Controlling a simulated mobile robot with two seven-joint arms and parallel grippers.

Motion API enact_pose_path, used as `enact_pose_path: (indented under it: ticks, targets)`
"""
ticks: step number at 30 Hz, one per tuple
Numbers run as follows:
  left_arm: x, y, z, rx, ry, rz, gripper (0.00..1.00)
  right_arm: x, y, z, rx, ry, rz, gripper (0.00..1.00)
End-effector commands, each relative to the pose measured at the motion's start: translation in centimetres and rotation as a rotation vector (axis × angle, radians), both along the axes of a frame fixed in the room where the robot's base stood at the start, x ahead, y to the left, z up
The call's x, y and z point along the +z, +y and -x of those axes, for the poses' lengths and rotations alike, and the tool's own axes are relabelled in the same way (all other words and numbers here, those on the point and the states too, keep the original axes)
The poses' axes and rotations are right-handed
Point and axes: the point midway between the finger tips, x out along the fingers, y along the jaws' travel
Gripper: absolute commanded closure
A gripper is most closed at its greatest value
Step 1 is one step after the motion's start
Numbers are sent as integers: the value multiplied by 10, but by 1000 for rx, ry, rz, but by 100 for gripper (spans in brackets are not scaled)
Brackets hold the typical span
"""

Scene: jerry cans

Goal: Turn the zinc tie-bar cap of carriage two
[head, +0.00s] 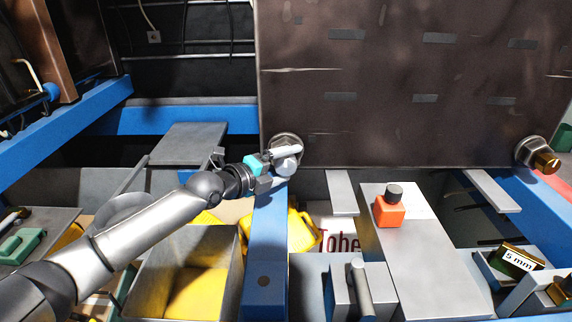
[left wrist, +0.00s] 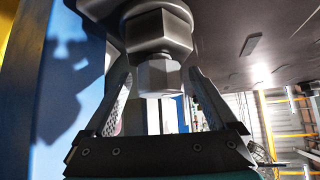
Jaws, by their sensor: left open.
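The zinc tie-bar cap is a pale grey hexagonal cap (head: 286,164) on a round grey collar at the lower left corner of the big dark plate. In the left wrist view the cap (left wrist: 158,77) sits below a larger grey nut. My left gripper (head: 279,168) has reached it from the left. In the left wrist view my left gripper (left wrist: 160,72) is open, with one finger on each side of the cap and gaps showing. It does not look clamped. In the head view the gripper partly hides the cap. My right gripper is not in view.
The dark plate (head: 410,80) hangs just above the gripper. A blue beam (head: 267,230) runs below it. A brass-coloured cap (head: 546,161) is at the plate's lower right. An orange bottle (head: 390,211) stands on a grey ledge. A bin (head: 165,245) holds yellow items.

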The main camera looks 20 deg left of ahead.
Motion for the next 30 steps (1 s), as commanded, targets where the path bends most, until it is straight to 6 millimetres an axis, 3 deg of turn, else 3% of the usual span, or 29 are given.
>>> enact_pose_path:
  ticks: [8, 30]
  targets:
    - [0, -1, -1, 0, 0, 1, 8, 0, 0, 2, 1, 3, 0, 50]
    - [0, -1, -1, 0, 0, 1, 90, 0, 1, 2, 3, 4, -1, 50]
